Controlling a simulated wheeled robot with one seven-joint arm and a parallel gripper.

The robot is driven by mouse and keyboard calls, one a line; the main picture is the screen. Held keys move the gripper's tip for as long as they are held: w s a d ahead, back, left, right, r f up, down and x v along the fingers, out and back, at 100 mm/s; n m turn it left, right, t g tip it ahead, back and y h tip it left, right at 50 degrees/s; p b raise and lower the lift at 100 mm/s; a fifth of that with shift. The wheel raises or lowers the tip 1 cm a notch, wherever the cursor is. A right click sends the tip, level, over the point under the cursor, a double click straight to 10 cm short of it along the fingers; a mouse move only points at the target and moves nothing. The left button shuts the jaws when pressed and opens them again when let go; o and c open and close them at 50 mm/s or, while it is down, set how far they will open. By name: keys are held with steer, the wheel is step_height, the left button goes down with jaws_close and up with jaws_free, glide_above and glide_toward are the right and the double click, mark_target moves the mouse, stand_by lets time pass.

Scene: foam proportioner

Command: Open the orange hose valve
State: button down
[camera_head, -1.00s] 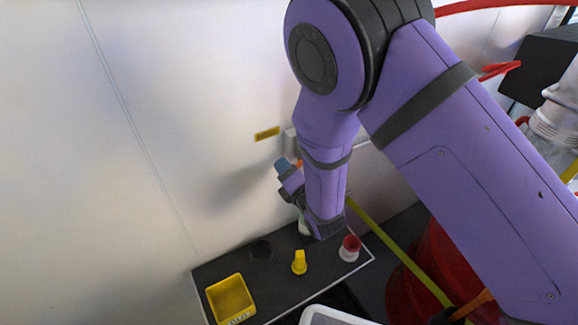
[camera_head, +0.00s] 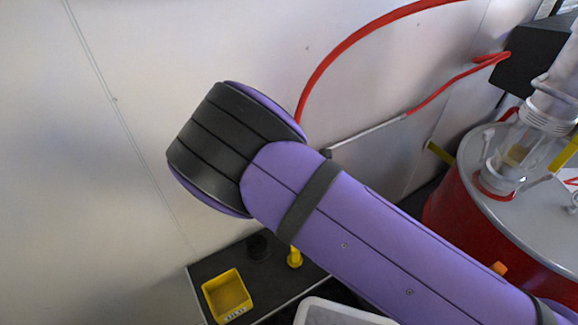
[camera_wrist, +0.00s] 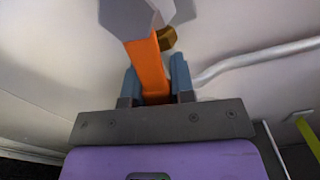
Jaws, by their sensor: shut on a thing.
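The orange hose valve handle (camera_wrist: 148,68) shows in the wrist view, running up from between my gripper's fingers to a grey valve body (camera_wrist: 125,18). My gripper (camera_wrist: 156,82) is shut on the orange handle, with one blue-grey finger on each side of it. A brass-coloured piece (camera_wrist: 166,38) sits beside the handle's upper end. In the head view my purple arm hides the gripper and the valve.
A grey pipe (camera_wrist: 255,58) runs along the wall right of the gripper. In the head view a dark shelf (camera_head: 205,276) carries a yellow bin (camera_head: 227,296) and a yellow piece (camera_head: 295,258). A red drum (camera_head: 450,210) stands at the right, below a red hose (camera_head: 350,42).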

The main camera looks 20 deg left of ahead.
steer(key=shift+w+d+f+n, duration=0.1)
steer(key=shift+w+d+n, duration=0.3)
steer(key=shift+n, duration=0.5)
steer(key=c, duration=1)
jaws_free()
steer(key=shift+o, duration=0.2)
steer(key=shift+d, duration=0.1)
steer(key=v, duration=1)
steer(key=shift+s+d, duration=0.15)
steer(key=shift+s, duration=0.15)
